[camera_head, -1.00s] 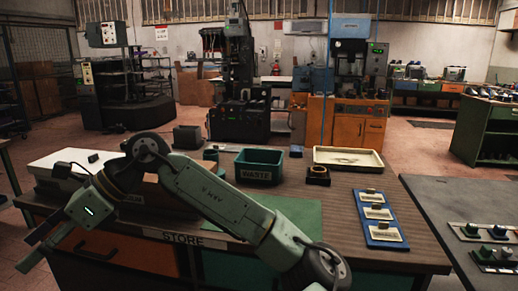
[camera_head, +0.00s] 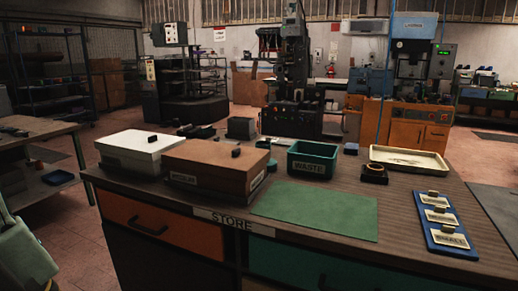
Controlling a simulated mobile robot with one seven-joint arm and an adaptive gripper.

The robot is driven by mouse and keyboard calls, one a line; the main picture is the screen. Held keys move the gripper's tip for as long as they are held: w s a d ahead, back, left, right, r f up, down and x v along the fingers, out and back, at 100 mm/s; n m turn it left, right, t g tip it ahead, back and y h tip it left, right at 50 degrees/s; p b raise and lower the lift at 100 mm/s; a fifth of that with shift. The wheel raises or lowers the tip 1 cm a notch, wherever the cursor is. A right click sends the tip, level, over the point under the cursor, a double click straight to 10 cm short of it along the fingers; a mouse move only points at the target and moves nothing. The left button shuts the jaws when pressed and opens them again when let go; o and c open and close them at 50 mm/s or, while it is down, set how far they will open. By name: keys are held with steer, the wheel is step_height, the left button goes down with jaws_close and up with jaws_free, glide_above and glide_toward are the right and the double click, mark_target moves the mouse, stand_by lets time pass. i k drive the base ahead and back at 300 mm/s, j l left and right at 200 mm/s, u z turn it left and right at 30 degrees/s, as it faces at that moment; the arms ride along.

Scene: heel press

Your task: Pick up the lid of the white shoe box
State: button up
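The white shoe box (camera_head: 121,159) stands at the left end of the workbench. Its white lid (camera_head: 136,144) is on top, with a small dark knob (camera_head: 152,138) on it. A brown box (camera_head: 212,182) with a brown lid and a dark knob stands close to its right. My gripper is out of view. Only a pale green part of my arm shows at the lower left edge.
The workbench (camera_head: 400,215) also holds a green mat (camera_head: 316,213), a green WASTE bin (camera_head: 313,160), a cream tray (camera_head: 410,157), a dark ring-shaped block (camera_head: 374,173) and a blue label board (camera_head: 447,222). Another table (camera_head: 35,130) stands at the left, with floor between.

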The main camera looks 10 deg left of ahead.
mark_target(144, 146)
steer(key=i+j, duration=0.15)
steer(key=j, duration=0.2)
steer(key=i+j, duration=0.15)
steer(key=j, duration=0.2)
steer(key=i+j+u, duration=0.1)
steer(key=j, duration=0.25)
steer(key=i+j, duration=0.2)
steer(key=j, duration=0.15)
steer(key=i+j, duration=0.15)
steer(key=j, duration=0.15)
steer(key=i+j+u, duration=0.15)
steer(key=i+j, duration=0.65)
steer(key=i+l, duration=0.05)
steer(key=i, duration=0.05)
